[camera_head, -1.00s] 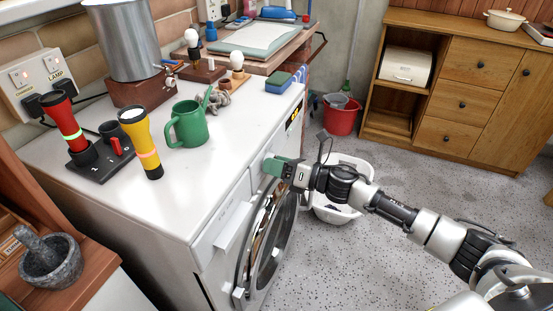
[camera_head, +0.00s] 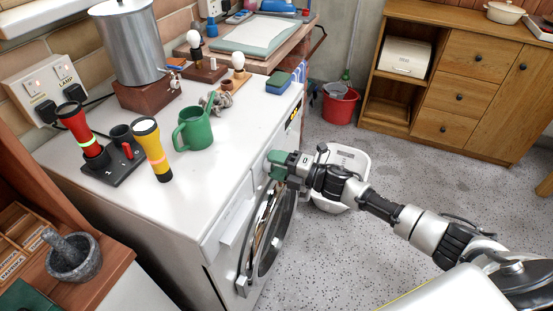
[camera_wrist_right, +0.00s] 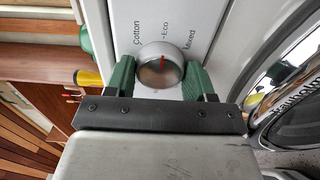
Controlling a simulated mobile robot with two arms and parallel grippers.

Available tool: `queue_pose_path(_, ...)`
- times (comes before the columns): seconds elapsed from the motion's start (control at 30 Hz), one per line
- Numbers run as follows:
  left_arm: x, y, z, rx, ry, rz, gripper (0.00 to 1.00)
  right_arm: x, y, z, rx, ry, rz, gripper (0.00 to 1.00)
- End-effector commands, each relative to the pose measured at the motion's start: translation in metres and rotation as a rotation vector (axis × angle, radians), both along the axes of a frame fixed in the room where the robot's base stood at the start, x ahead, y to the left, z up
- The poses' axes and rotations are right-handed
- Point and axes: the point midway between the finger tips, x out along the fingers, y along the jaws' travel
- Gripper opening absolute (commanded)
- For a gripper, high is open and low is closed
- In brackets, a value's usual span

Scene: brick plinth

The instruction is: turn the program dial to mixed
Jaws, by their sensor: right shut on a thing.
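The program dial (camera_wrist_right: 160,68) is a round silver knob with a red mark, on the white front panel of the washing machine (camera_head: 236,183). In the right wrist view the red mark points up, towards the Eco label (camera_wrist_right: 165,31). The Cotton label (camera_wrist_right: 137,33) is to its left and the Mixed label (camera_wrist_right: 188,41) to its right. My right gripper (camera_head: 273,164) is at the machine's front; its green fingers are shut on the dial, one on each side, in the wrist view (camera_wrist_right: 160,72). In the head view the gripper hides the dial. My left gripper is not in view.
The machine's round door (camera_head: 277,238) is below my right gripper. A green watering can (camera_head: 197,133), a yellow torch (camera_head: 152,150) and a red torch (camera_head: 80,130) stand on the top. A white basket (camera_head: 343,178) is on the floor behind my right arm.

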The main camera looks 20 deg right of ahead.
Motion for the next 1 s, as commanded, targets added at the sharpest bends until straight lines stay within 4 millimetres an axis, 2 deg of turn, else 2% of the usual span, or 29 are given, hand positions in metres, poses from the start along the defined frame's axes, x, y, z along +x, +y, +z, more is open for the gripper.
queue_pose_path(0.03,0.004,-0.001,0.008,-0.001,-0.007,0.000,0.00,0.000,0.000,0.003,0.033,0.034,-0.001,0.30)
queue_pose_path(0.5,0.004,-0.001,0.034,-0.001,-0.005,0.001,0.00,0.000,0.000,0.002,0.339,0.342,-0.002,0.30)
queue_pose_path(1.0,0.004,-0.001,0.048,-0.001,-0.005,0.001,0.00,0.000,0.000,0.000,0.537,0.539,-0.001,0.30)
